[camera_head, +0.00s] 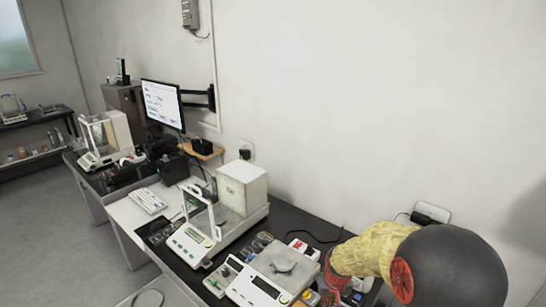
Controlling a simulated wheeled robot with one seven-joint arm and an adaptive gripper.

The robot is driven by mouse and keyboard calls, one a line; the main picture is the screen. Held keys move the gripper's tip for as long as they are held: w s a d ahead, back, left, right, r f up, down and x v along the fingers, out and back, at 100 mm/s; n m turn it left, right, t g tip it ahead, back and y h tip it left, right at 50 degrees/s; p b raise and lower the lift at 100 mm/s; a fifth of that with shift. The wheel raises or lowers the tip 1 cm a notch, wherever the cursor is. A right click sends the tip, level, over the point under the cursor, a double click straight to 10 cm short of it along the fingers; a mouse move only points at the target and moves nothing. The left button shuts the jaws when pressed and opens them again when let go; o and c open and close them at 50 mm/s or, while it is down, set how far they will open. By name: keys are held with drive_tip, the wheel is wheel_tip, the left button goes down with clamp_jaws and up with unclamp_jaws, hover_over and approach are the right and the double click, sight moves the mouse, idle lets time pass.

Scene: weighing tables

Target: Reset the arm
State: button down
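Part of my arm (375,252) shows at the lower right, with a yellow, rough-textured link, red parts and a large dark round part. It reaches over the right end of the near table, beside a flat balance (285,268). My gripper is not in view, so I cannot see whether it holds anything. The arm hides the table's right end.
An enclosed balance (243,187) stands on the dark table, with a white keyboard (149,200) to its left. Behind are a monitor (163,104) on a wall arm and another balance (105,137). Grey floor (60,235) is open at left.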

drive_tip(key=s+r+t+b, duration=0.2)
drive_tip(key=s+r+t, duration=0.1)
drive_tip(key=s+r, duration=2.3)
drive_tip(key=shift+s+d+b, duration=0.15)
drive_tip(key=shift+s+b, duration=0.15)
drive_tip(key=shift+s, duration=0.45)
